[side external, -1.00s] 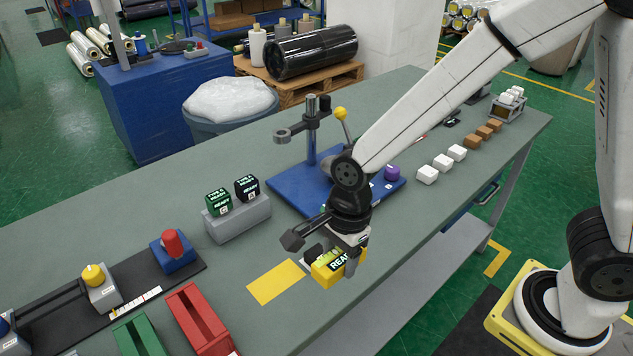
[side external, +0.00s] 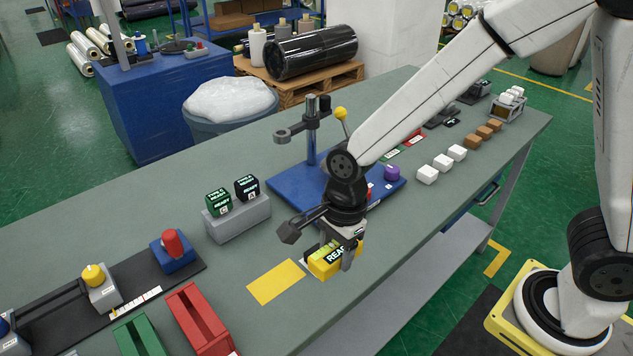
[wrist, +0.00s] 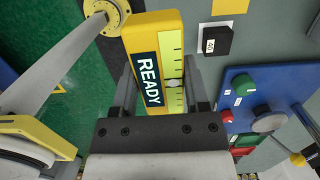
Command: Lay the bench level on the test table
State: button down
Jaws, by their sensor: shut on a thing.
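The bench level is a yellow block (side external: 325,263) with a dark READY label and a yellow-green vial. My gripper (side external: 345,261) is shut on it, over the front part of the grey-green workbench. In the wrist view the level (wrist: 142,35) lies between the two fingers, with vial, tick marks and label facing the camera. A blue base plate (side external: 287,189) with a post and clamp arm stands behind my gripper, partly hidden by my arm. It shows in the wrist view (wrist: 285,83) with a grey disc on it. I cannot tell which part is the test table.
A yellow patch (side external: 275,282) lies left of the level. A grey block (side external: 237,222) carries two dark cubes. Red (side external: 197,318) and green (side external: 138,338) holders stand at front left. White blocks (side external: 442,163) sit at right. A black labelled block (wrist: 217,39) is near the level in the wrist view.

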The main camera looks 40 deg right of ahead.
jog(key=w+d+r, duration=0.1)
jog(key=w+d, duration=0.7)
jog(key=w, duration=0.3)
jog(key=w+d+r, duration=0.1)
jog(key=w+d, duration=0.7)
jog(key=w, duration=0.3)
jog(key=w+d, duration=0.3)
jog(key=d, duration=0.6)
jog(key=shift+w+d+r, duration=0.2)
jog(key=shift+w+d, duration=0.05)
jog(key=shift+d, duration=0.15)
jog(key=shift+f, duration=0.15)
jog(key=shift+f, duration=2.35)
jog(key=shift+f, duration=0.25)
jog(key=shift+f, duration=0.9)
